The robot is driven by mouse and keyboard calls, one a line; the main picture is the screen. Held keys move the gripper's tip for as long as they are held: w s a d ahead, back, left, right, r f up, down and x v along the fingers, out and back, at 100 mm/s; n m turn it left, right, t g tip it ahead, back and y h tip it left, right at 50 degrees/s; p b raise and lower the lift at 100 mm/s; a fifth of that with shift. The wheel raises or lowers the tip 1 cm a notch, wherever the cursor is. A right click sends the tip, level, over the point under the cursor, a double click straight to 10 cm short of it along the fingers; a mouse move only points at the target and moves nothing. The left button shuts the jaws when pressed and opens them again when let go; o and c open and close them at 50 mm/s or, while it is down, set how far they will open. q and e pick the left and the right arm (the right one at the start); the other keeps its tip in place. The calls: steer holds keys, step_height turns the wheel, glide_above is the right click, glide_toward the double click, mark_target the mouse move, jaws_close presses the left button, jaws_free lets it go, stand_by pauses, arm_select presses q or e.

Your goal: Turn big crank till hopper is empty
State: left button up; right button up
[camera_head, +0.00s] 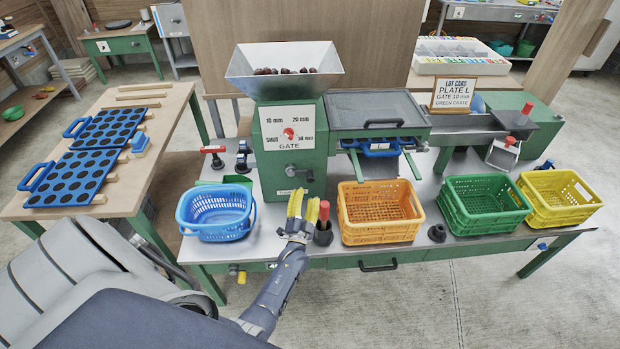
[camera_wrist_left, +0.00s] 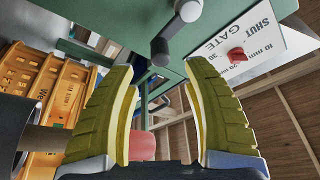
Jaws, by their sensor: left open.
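The grey hopper (camera_head: 285,55) on top of the green machine (camera_head: 266,150) holds several dark chestnuts (camera_head: 285,71). A grey crank hub (camera_head: 300,172) shows low on the machine's front; it also shows in the left wrist view (camera_wrist_left: 186,12). A red upright handle (camera_head: 324,210) with a dark base stands in front of the machine. My left gripper (camera_head: 304,196), with yellow fingers, is open just left of this handle. In the left wrist view the open fingers (camera_wrist_left: 160,78) have a red piece (camera_wrist_left: 142,145) between them, apart from both pads. My right gripper is out of view.
A blue basket (camera_head: 217,213) stands left of my gripper, an orange crate (camera_head: 380,213) to the right. Green (camera_head: 484,205) and yellow (camera_head: 558,198) crates stand farther right. The gate dial (camera_head: 289,133) is on the machine's front. Blue trays (camera_head: 85,160) lie on the left table.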

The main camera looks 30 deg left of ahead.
mark_target(309, 181)
arm_select(q)
steer(key=x, duration=0.8)
steer(key=shift+w, duration=0.15)
jaws_close()
stand_by(0.3)
